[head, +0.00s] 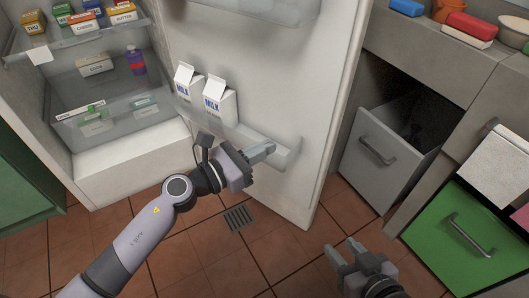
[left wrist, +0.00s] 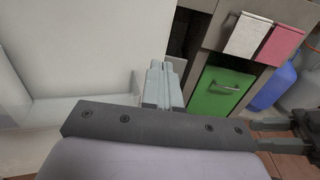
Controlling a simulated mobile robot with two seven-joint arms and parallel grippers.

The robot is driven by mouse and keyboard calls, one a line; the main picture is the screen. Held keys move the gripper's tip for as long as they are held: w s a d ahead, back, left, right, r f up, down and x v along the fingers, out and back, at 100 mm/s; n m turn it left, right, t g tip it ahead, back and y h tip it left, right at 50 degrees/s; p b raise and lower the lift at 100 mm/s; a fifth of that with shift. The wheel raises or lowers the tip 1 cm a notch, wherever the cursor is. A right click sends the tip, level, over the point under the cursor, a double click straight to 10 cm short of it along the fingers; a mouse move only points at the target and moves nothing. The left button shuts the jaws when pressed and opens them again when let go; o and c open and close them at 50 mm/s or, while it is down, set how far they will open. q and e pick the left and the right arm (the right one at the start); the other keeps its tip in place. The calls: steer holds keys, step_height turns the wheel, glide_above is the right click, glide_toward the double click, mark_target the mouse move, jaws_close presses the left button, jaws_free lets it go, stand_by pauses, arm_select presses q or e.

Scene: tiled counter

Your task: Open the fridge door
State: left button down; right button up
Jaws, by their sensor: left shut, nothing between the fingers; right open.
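The fridge door (head: 320,110) stands wide open in the head view, its inner side facing me, with two milk cartons (head: 217,100) on its shelf. The fridge interior (head: 110,155) shows at the left. My left gripper (head: 268,150) is shut and empty, at the lower inner side of the door by the low door shelf. In the left wrist view its fingers (left wrist: 161,75) are together near the door's white edge; I cannot tell whether they touch it. My right gripper (head: 347,254) is open and empty, low over the floor right of the door.
A grey drawer (head: 375,165) stands open right of the door. A green drawer front (head: 470,235) is at the lower right. Food packages sit on the fridge shelves. The tiled floor with a drain (head: 239,218) is clear below the door.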

arm_select(q)
steer(key=s+d+v, duration=0.1)
steer(key=s+v, duration=0.1)
steer(key=v, duration=0.7)
steer(key=c, duration=1.1)
jaws_free()
steer(key=shift+s+a, duration=0.2)
steer(key=shift+s, duration=0.1)
steer(key=shift+o, duration=0.2)
